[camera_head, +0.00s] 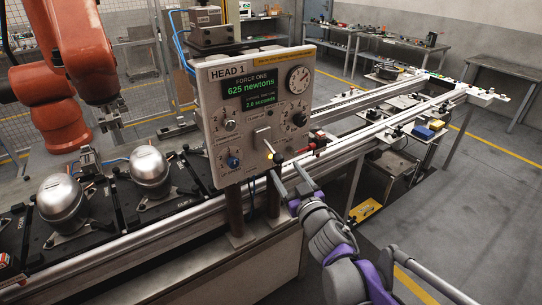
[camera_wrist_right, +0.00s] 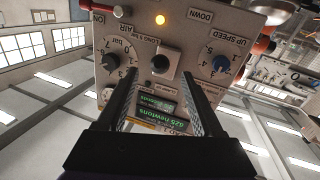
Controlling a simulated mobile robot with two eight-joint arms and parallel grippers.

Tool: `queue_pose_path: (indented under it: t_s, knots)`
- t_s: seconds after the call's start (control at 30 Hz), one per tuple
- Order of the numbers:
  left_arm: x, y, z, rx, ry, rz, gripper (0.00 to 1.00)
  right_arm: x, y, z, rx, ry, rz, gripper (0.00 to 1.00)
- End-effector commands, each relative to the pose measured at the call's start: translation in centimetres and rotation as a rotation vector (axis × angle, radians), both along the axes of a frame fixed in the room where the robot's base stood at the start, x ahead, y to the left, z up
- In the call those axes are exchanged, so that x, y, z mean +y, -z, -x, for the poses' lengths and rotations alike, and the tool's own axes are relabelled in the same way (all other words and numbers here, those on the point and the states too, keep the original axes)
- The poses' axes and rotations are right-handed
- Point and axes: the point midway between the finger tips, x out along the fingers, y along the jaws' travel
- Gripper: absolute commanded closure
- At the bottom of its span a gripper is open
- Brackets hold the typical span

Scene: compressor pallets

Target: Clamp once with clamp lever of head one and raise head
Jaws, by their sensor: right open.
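The head one panel (camera_head: 259,110) is a beige box marked HEAD 1, with a green display reading 625 newtons and 2.0 seconds. A pale lever plate (camera_head: 262,137) sits mid-panel; in the right wrist view it shows upside down as a square plate with a dark centre (camera_wrist_right: 165,61), which I take to be the clamp lever seen nearly end-on. A yellow lamp (camera_wrist_right: 160,19) is lit beside it. My right gripper (camera_head: 284,168) is open and empty, below right of the lever. In its wrist view the fingertips (camera_wrist_right: 160,82) flank the plate's line, apparently short of it. My left gripper is out of view.
Knobs flank the lever, including a blue one (camera_head: 233,162). Silver compressors (camera_head: 150,168) stand on black pallets at the left. An orange robot arm (camera_head: 85,50) is behind them. A conveyor rail (camera_head: 350,145) runs beyond the panel; open floor lies at the right.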

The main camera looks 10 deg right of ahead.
Motion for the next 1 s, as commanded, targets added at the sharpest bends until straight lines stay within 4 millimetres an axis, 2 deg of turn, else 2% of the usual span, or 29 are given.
queue_pose_path:
  t_s: [0.3,0.5,0.7,0.97,1.0]
  knots:
    - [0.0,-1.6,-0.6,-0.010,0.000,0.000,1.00,0.6,-0.3,-5.7,-0.001,0.000,0.001,0.32]
    - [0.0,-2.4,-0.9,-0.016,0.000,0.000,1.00,0.9,-0.2,-8.4,0.000,0.001,0.000,0.32]
    - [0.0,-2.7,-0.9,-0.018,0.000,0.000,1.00,1.0,-0.1,-9.5,0.001,0.001,0.000,0.32]
    - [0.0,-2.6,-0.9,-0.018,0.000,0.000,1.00,1.0,0.0,-9.5,0.001,0.001,0.000,0.32]
    - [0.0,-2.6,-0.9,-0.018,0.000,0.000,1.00,1.0,0.0,-9.5,0.001,0.001,0.000,0.39]
